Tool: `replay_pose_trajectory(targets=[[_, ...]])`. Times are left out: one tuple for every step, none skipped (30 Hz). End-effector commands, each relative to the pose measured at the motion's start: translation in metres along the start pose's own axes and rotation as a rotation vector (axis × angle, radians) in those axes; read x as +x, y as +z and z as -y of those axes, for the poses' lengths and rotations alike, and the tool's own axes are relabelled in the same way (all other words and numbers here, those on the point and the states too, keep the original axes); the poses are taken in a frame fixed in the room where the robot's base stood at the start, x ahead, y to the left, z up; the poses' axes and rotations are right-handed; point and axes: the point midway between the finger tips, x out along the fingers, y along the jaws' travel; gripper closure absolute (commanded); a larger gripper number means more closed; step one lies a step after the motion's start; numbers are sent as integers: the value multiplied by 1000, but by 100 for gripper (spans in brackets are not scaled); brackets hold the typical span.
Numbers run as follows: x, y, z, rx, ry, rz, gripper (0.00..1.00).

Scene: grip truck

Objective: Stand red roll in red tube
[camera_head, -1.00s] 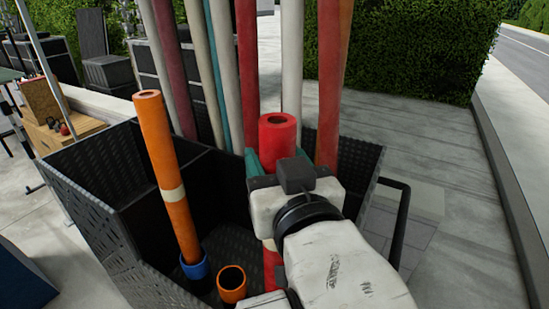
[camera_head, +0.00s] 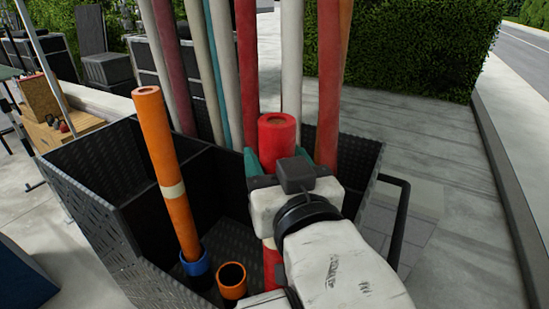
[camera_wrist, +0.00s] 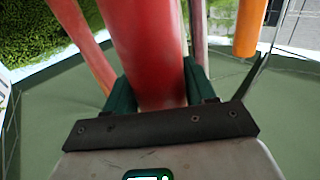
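The red roll (camera_head: 277,138) stands about upright in my gripper (camera_head: 279,158), in front of the tall poles. My teal fingers lie on both sides of it and are shut on it near its top. It also fills the middle of the wrist view (camera_wrist: 152,50), between the fingers (camera_wrist: 160,90). Below my wrist a red piece (camera_head: 272,264) shows. I cannot tell whether it is the roll's lower part or the red tube. My arm hides the roll's lower end, and I cannot make out the red tube's opening.
A dark ribbed bin (camera_head: 92,222) surrounds the work area. In it an orange roll (camera_head: 167,165) stands in a blue tube (camera_head: 196,268). Beside that is an open, empty orange tube (camera_head: 232,284). Several tall poles (camera_head: 246,70) stand behind. A black handrail (camera_head: 399,225) is at the right.

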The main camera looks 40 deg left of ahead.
Motion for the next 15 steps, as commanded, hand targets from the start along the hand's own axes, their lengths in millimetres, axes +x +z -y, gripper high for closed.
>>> replay_pose_trajectory(targets=[[0,0,0,0,0,0,40],[0,0,0,0,0,0,37],[0,0,0,0,0,0,33],[0,0,0,0,0,0,30],[0,0,0,0,0,0,27],[0,0,0,0,0,1,24],[0,0,0,0,0,1,21],[0,0,0,0,0,1,19],[0,0,0,0,0,1,19],[0,0,0,0,0,1,19],[0,0,0,0,0,1,19],[0,0,0,0,0,2,19],[0,2,0,0,0,4,19],[0,2,0,0,0,4,19],[0,2,0,0,0,4,19]])
